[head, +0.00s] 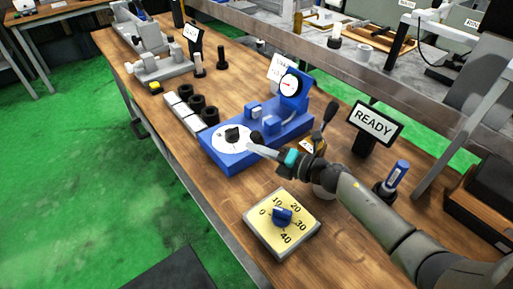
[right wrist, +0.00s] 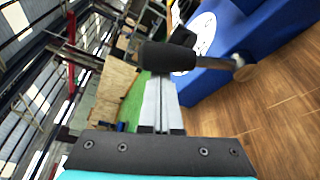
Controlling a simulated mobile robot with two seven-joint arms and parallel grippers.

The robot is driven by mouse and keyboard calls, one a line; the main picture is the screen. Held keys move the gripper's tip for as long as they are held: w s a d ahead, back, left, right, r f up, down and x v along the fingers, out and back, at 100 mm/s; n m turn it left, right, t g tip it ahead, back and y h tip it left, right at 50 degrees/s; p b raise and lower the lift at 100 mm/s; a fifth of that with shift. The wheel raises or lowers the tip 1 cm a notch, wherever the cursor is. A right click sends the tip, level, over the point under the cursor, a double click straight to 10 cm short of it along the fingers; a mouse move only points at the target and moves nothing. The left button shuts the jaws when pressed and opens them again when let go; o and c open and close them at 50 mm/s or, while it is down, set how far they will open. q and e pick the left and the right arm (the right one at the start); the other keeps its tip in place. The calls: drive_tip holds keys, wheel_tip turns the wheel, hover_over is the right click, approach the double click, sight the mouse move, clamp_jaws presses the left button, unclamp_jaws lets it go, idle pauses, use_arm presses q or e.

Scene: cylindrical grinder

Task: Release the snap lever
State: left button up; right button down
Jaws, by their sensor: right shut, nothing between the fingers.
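A blue gauge fixture (head: 238,155) with a dial (head: 290,84) and a white disc (head: 232,138) stands on the wooden bench. A lever with a black grip (right wrist: 168,57) crosses in front of the fixture in the right wrist view. Its metal shaft runs right to a round end (right wrist: 242,68) beside the blue body. My right gripper (head: 254,145) is shut and empty. Its fingertips are right at the black grip, which hides their ends in the wrist view (right wrist: 160,82); I cannot tell whether they touch. My left gripper is not in view.
A yellow dial plate (head: 283,228) lies in front of the fixture. A READY sign (head: 372,124), another black-handled lever (head: 328,115) and a blue-capped tool (head: 397,175) stand to the right. Several black rings and white blocks (head: 183,105) are at the left.

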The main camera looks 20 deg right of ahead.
drive_tip(key=shift+w+d+r+m, duration=0.15)
drive_tip(key=shift+d+r+m, duration=0.15)
drive_tip(key=shift+d+m, duration=0.2)
idle(0.3)
drive_tip(key=shift+w+d+r+m+y+b, duration=0.15)
drive_tip(key=shift+d+r+m+y+b, duration=0.05)
drive_tip(key=shift+d+m+y+b, duration=0.25)
drive_tip(key=w+d+m+t+y+b, duration=0.1)
drive_tip(key=w+d+m+t+b, duration=0.1)
drive_tip(key=d+m+b, duration=0.2)
drive_tip(key=shift+d+r+m, duration=0.35)
drive_tip(key=shift+d+m, duration=0.65)
drive_tip(key=shift+m, duration=0.25)
drive_tip(key=shift+w+d, duration=0.1)
